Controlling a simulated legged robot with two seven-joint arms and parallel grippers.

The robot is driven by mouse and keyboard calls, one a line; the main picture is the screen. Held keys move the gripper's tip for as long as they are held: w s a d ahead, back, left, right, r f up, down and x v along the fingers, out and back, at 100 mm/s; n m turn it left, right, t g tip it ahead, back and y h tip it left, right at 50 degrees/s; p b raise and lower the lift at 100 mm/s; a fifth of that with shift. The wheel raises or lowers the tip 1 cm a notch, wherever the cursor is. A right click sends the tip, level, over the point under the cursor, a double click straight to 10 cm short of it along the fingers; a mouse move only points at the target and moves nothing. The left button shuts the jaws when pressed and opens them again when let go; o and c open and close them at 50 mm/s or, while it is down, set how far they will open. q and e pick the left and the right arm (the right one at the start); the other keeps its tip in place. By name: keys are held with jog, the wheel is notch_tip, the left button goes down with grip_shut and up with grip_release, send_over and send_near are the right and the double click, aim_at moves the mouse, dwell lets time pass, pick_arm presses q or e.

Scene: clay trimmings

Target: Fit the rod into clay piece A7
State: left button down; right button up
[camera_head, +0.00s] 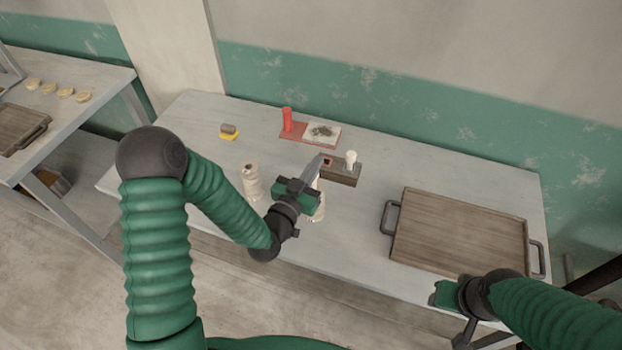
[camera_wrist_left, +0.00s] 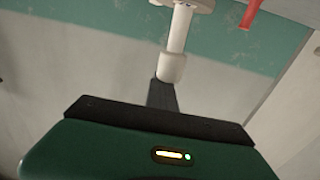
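My left gripper (camera_head: 314,169) is over the middle of the table, its fingers near the wooden block. In the left wrist view, its dark finger (camera_wrist_left: 162,94) meets the thick end of a white rod (camera_wrist_left: 176,42), so it appears shut on it. The rod's far end meets a cream piece (camera_wrist_left: 196,4) at the picture's top edge; whether it is inside cannot be told. One cream clay piece (camera_head: 319,213) stands partly hidden behind my left gripper. Another clay piece (camera_head: 251,182) stands to the left. No A7 label is readable. My right gripper (camera_head: 446,293) is at the front edge, fingers unclear.
The dark block (camera_head: 342,176) has a red-marked spot and holds another white rod (camera_head: 350,159). A red cylinder (camera_head: 287,118) and a white tile (camera_head: 321,135) with trimmings stand behind. A yellow sponge (camera_head: 229,135) lies back left. A wooden tray (camera_head: 458,232) fills the right.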

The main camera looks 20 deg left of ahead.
pick_arm(q)
jog(key=shift+d+f, duration=0.2)
jog(key=shift+f, duration=0.05)
pick_arm(e)
jog(key=shift+d+f, duration=0.1)
jog(key=shift+d, duration=0.2)
pick_arm(q)
jog(key=shift+a, duration=0.15)
pick_arm(e)
jog(key=shift+a, duration=0.1)
pick_arm(q)
jog(key=shift+a+r, duration=0.15)
jog(key=shift+r, duration=0.2)
jog(key=shift+w+r, duration=0.25)
jog(key=shift+r, duration=0.9)
jog(key=s+a+r+p, duration=0.1)
jog(key=s+a+p, duration=0.1)
jog(key=s+p, duration=0.5)
jog(key=s+a+r+p, duration=0.1)
jog(key=s+a+p, duration=0.2)
jog(key=s+p, duration=0.4)
jog(key=shift+s, duration=0.65)
pick_arm(e)
jog(key=w+v, duration=0.3)
jog(key=v, duration=1)
jog(key=shift+a+r, duration=0.15)
jog(key=shift+r, duration=0.45)
